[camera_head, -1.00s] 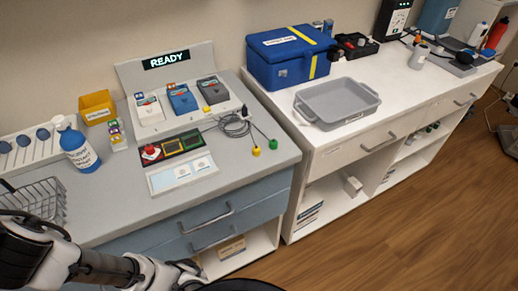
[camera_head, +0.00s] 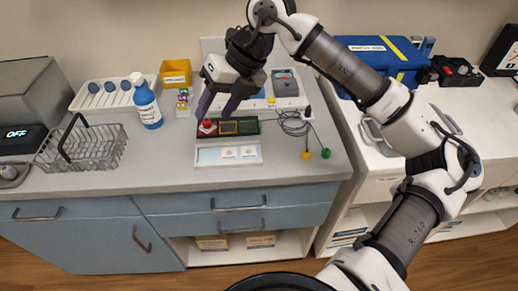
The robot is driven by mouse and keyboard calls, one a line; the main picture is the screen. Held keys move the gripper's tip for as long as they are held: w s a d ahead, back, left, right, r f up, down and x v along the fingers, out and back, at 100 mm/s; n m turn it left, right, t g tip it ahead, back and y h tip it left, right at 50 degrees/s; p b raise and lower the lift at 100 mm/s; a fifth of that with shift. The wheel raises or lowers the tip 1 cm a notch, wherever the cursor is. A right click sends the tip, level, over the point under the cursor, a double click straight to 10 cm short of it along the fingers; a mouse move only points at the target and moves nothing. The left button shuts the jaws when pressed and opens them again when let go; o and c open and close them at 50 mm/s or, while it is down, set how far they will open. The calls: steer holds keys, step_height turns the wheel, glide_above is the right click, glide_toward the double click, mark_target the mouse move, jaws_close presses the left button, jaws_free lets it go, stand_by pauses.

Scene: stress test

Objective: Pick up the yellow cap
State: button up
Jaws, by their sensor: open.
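A small yellow cap-like piece (camera_head: 306,154) sits at the end of a dark cable, near the front right of the grey counter, just left of a similar green piece (camera_head: 325,153). A small yellow spot (camera_head: 271,100) also shows at the blue device behind; I cannot tell what it is. My gripper (camera_head: 213,112) points down with its two dark purple fingers apart and nothing visible between them. It appears over the panel with the red button (camera_head: 207,126), left of and behind the yellow piece. It hides part of the device station.
Coiled cables (camera_head: 294,124) lie behind the yellow piece. A blue-labelled bottle (camera_head: 146,104), a yellow bin (camera_head: 176,73) and a wire basket (camera_head: 82,146) stand left. My arm crosses in front of the blue cooler box (camera_head: 398,50).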

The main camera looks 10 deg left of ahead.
steer(key=w+d+f+m+t+h, duration=0.1)
steer(key=w+d+m+h, duration=0.25)
steer(key=d, duration=0.55)
steer(key=w+d+m+t+h, duration=0.15)
steer(key=w+d, duration=0.25)
steer(key=d, duration=0.6)
steer(key=p, duration=0.2)
glide_above(307, 152)
steer(key=shift+m+h, duration=0.3)
step_height(307, 152, down, 8)
steer(key=shift+w+f, duration=0.1)
steer(key=shift+w, duration=0.05)
steer(key=shift+f+p, duration=0.95)
steer(key=shift+f, duration=1.95)
steer(key=shift+c, duration=0.4)
steer(key=c, duration=0.8)
